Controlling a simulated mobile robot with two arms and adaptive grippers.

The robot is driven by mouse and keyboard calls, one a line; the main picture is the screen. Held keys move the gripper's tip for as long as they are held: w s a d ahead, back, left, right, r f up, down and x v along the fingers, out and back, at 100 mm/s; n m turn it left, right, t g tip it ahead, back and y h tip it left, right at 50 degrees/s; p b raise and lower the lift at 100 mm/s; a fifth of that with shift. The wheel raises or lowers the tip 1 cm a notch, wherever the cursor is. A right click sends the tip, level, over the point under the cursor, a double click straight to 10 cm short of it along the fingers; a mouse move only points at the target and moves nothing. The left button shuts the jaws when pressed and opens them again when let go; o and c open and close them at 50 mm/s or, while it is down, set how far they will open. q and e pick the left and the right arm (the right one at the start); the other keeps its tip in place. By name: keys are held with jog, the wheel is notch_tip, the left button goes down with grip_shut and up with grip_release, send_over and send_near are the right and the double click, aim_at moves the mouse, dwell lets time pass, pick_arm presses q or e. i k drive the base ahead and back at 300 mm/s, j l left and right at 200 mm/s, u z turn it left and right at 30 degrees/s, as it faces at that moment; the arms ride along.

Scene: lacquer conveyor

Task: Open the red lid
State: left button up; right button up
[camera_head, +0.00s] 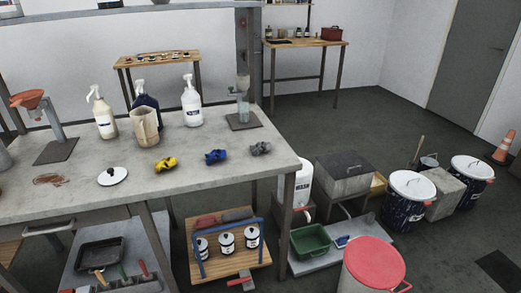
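The red lid (374,262) is a round red disc with a raised rim. It sits on top of a pale grey-white drum (352,284) at the bottom right of the head view and appears to cover its mouth. A small red piece sticks out at the lid's right edge. The lower part of the drum is cut off by the picture's bottom edge. Neither of my grippers shows in this view.
A long grey workbench (215,163) with spray bottles and a jug fills the left and middle. Left of the drum are a green bin (311,241) and a low wooden stand with several cans. Blue-speckled drums (409,200) stand behind.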

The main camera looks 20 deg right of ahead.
aim_at(373, 262)
jog(key=z, duration=1.9)
